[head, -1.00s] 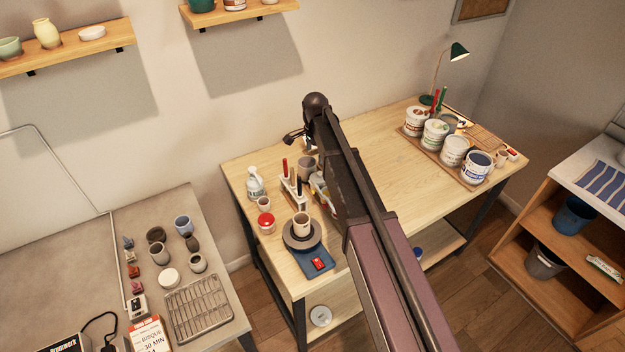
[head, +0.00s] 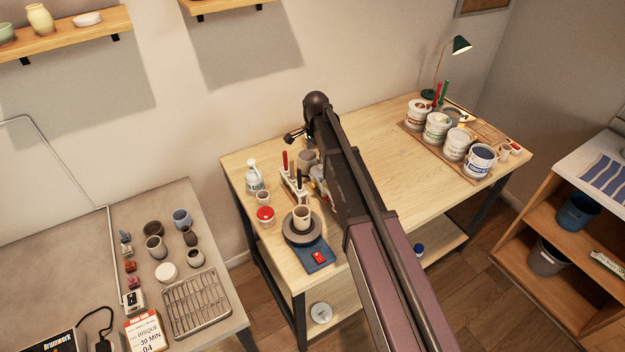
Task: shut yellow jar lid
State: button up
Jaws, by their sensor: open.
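My gripper (head: 296,136) is partly in view beyond the end of my arm, over the back of the wooden workbench (head: 380,150). The dark fingertip parts stand open, and no object shows between them. My arm hides much of the middle of the bench. I cannot clearly pick out a yellow jar or lid. A small, partly hidden pale yellow and grey item (head: 318,186) shows at the left edge of my arm, too small to identify. A small jar with a red lid (head: 265,216) stands at the bench's left side.
A grey wheel with a cup (head: 302,217), a tool holder (head: 294,185) and a spray bottle (head: 254,175) crowd the bench's left. Several white tubs (head: 437,126) stand on a board at the right, by a green lamp (head: 460,45). Bare wood lies between.

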aim_at(314, 176)
jog(key=shift+f+b, duration=5)
jog(key=shift+f, duration=0.3)
grip_shut()
jog(key=shift+a, duration=0.45)
jog(key=shift+d, duration=0.3)
